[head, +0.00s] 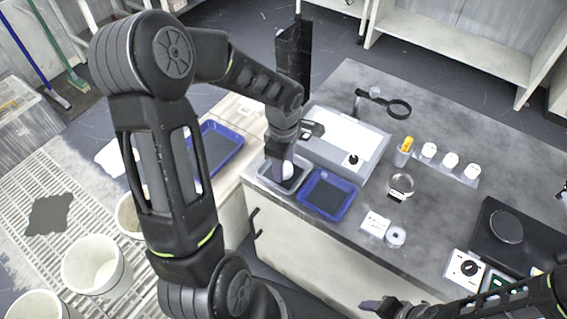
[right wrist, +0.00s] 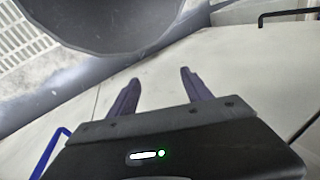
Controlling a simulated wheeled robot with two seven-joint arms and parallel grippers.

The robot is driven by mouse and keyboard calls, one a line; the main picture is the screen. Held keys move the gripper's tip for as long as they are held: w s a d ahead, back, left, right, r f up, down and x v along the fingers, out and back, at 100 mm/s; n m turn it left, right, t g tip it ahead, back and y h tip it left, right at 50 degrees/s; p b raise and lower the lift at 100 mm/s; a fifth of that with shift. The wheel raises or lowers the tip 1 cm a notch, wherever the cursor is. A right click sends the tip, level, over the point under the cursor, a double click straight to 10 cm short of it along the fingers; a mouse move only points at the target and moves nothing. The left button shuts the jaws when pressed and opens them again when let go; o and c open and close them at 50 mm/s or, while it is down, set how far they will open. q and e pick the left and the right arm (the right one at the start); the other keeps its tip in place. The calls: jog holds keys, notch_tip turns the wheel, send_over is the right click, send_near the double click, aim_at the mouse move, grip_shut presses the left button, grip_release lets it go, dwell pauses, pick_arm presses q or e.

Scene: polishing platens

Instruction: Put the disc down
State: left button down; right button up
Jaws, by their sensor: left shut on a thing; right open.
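My left gripper (head: 283,160) points down over the grey tray (head: 262,183) at the worktop's left end. It is shut on a small white disc (head: 288,170). The disc shows over the tray's dark inside; I cannot tell whether it touches the bottom. My right gripper (head: 376,305) is low at the front of the worktop. In the right wrist view its two purple fingers (right wrist: 158,88) are apart with nothing between them.
A blue tray (head: 348,204) with a dark inside stands right of the grey tray. A white-topped light box (head: 345,160) is behind. A magnifier (head: 398,108), white jars (head: 450,159), a glass dish (head: 402,181) and a black polisher (head: 505,228) stand further right. Buckets (head: 95,268) stand left.

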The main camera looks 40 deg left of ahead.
pick_arm(q)
jog(key=shift+f, duration=0.15)
jog(key=c, duration=1)
grip_release()
jog(key=shift+o, duration=0.2)
notch_tip(320, 180, up, 12)
jog(key=shift+r, duration=0.2)
